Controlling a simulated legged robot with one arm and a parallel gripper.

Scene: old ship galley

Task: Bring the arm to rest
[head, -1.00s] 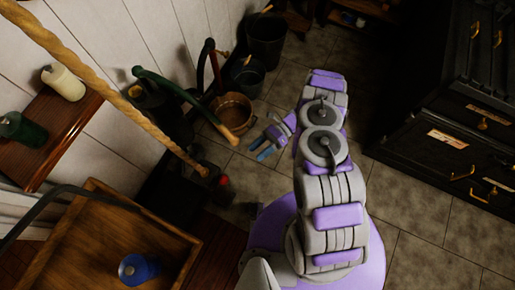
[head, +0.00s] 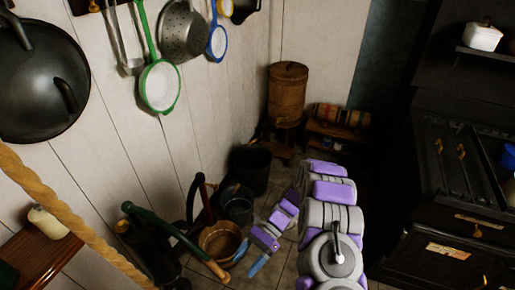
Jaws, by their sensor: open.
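My arm (head: 332,215), grey and purple, rises from the bottom of the head view, right of the middle, and is folded at its joints. My gripper (head: 257,264) points down and to the left beside the arm, with blue fingertips. It is open, and nothing shows between its fingers. It hangs in front of the tiled floor, just right of a round wooden tub (head: 221,240). I cannot tell how high above the floor it is. My body below is out of view.
Dark buckets (head: 250,170) stand along the left wall. Pans and a colander (head: 183,32) hang above them. A thick rope (head: 75,215) crosses the lower left. A black stove (head: 465,185) stands at the right. A wooden barrel (head: 288,93) stands in the back corner.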

